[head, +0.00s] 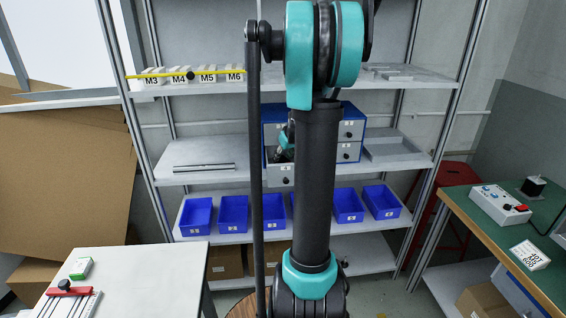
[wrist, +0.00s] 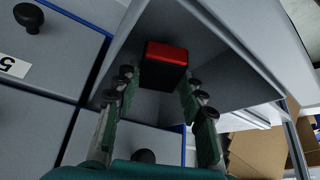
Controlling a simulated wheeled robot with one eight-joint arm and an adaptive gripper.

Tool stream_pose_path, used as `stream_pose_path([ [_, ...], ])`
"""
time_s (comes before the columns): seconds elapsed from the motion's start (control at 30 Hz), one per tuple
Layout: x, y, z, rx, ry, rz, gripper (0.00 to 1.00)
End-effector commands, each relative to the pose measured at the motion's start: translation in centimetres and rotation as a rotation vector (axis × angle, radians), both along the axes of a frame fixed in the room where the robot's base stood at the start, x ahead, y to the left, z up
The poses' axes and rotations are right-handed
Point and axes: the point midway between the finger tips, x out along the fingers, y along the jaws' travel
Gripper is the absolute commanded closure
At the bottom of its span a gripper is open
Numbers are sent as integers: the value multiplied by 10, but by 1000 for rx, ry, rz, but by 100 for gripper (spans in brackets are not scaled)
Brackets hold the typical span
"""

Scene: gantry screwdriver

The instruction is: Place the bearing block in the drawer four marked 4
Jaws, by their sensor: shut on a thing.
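In the wrist view a red-topped dark block (wrist: 166,54), which I take for the bearing block, sits between the fingertips of my gripper (wrist: 162,80). The fingers are shut on its sides. The block is within the walls of an open grey drawer (wrist: 235,60); I cannot tell whether it touches the floor. In the head view the open drawer (head: 281,173) juts from the lower left of a blue cabinet (head: 272,112). Its label is too small to read surely. My gripper (head: 284,150) is partly hidden behind my arm there.
A closed drawer marked 5 (wrist: 40,60) is beside the open one in the wrist view. Other closed drawers (head: 350,131) are at the cabinet's right. Blue bins (head: 233,214) line the shelf below. A grey tray (head: 395,148) lies right of the cabinet.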

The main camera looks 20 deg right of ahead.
Motion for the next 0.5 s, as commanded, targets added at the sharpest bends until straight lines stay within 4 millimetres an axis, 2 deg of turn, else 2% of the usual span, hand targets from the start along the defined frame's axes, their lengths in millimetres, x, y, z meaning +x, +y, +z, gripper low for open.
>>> stream_pose_path([
  [0.2, 0, 0, -15, 2, 4, 0, 95],
  [0.5, 0, 0, -17, 1, 3, 0, 95],
])
